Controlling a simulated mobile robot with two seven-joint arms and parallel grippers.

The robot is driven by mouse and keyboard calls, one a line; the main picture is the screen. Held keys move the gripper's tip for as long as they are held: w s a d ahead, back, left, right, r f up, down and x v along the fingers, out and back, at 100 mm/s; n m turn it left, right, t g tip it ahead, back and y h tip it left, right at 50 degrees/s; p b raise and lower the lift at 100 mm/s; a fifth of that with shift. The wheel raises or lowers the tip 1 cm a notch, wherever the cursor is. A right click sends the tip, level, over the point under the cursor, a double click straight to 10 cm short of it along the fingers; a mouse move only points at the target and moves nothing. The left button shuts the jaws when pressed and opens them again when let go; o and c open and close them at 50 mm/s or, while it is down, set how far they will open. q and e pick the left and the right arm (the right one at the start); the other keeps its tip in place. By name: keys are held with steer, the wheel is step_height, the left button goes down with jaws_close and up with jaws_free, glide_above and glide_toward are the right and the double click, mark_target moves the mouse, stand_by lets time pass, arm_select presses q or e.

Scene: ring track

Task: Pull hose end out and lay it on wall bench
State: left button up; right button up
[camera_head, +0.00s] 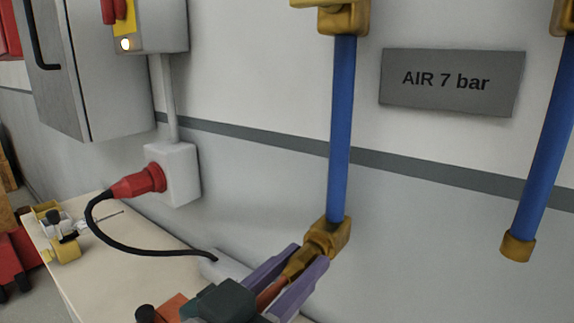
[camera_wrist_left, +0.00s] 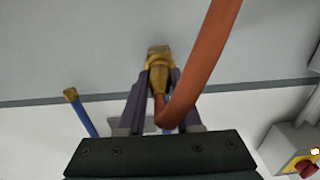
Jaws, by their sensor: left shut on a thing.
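The orange-brown hose (camera_wrist_left: 205,65) shows large in the left wrist view, and a short piece of it shows at my gripper in the head view (camera_head: 268,295). Its brass end (camera_head: 300,263) points up at the brass fitting (camera_head: 327,238) at the foot of a blue pipe (camera_head: 341,130). The end meets the fitting; I cannot tell how deep it sits. My left gripper (camera_head: 293,268), with purple fingers, is shut around the brass hose end, one finger on each side. The wall bench (camera_head: 150,262) is pale and runs along the wall at lower left. My right gripper is not in view.
A red plug (camera_head: 138,182) sits in a wall socket box, and its black cable (camera_head: 120,243) loops over the bench. Small yellow and grey parts (camera_head: 62,238) lie at the bench's far end. Another blue pipe (camera_head: 546,160) hangs at right. A grey sign (camera_head: 452,82) reads AIR 7 bar.

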mark_target(284, 280)
arm_select(q)
jaws_close()
stand_by(0.9)
steer(key=shift+p+v, duration=1.45)
steer(key=shift+v, duration=1.15)
steer(key=shift+s+a, duration=0.2)
steer(key=shift+s, duration=0.1)
